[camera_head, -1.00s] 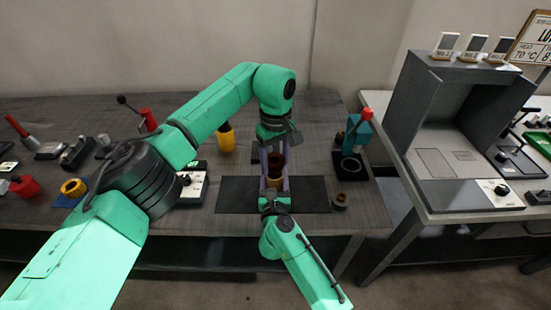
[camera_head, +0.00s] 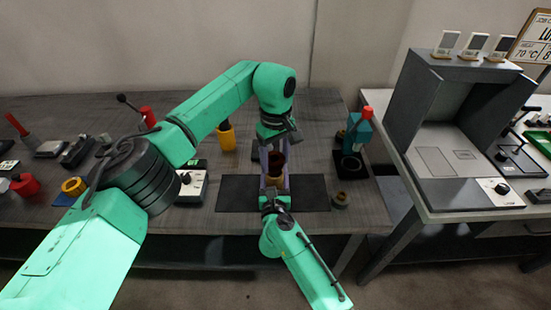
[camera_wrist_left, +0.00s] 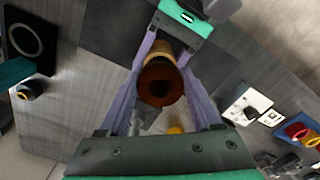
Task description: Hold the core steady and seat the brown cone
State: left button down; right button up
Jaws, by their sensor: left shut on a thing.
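The brown cone (camera_head: 276,161) is a dark, hollow piece above the mat, between purple finger bars. It shows open-ended in the left wrist view (camera_wrist_left: 160,83). A lighter tan core (camera_head: 275,182) is right below it, in line; it also shows in the left wrist view (camera_wrist_left: 161,49). Whether the cone is fully seated on the core cannot be told. My left gripper (camera_head: 274,167) reaches in from behind and is shut on the brown cone. My right gripper (camera_head: 274,193) comes from the front at the core, its grip hidden by overlapping fingers.
A black mat (camera_head: 237,194) lies under the work. A white control box (camera_head: 192,186) is at its left. A teal press (camera_head: 354,140) and a small ring piece (camera_head: 339,200) are at the right. A yellow-based tool (camera_head: 226,137) stands behind. A grey booth (camera_head: 420,95) is farther right.

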pick_arm(q)
jog(key=shift+f, duration=0.2)
jog(key=shift+f, duration=0.65)
grip_release()
notch_tip(320, 180, up, 12)
dwell(0.3)
dwell(0.4)
